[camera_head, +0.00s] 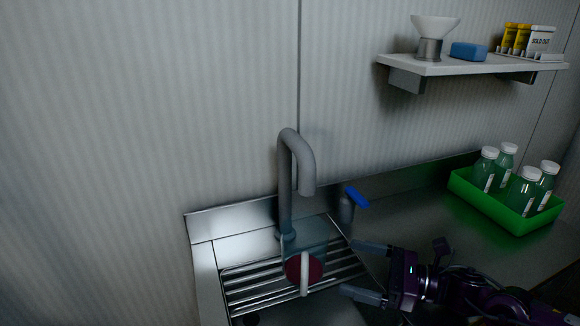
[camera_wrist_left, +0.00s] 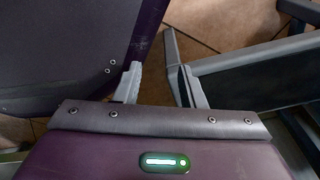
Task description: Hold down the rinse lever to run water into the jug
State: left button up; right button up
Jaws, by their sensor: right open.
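The tap (camera_head: 286,190) is a grey gooseneck rising at the back of the steel sink. The jug stands under its spout on the slatted rack, with a translucent bluish body (camera_head: 316,243), a dark red round part and a pale handle facing me. The rinse lever (camera_head: 356,197) is blue, on a short grey post right of the tap. My right gripper (camera_head: 365,270) is open and empty, fingers pointing left, right of the jug and below the lever, touching neither. My left gripper (camera_wrist_left: 159,68) shows only in the left wrist view, fingers apart and empty, away from the sink.
A green crate (camera_head: 489,207) with several white-capped bottles stands at the right on the steel counter. A wall shelf (camera_head: 450,67) above holds a funnel-topped item, a blue block and yellow packets with a "SOLD OUT" card. The counter between lever and crate is clear.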

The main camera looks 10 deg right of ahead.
aim_at(358, 198)
jog(key=k, duration=1)
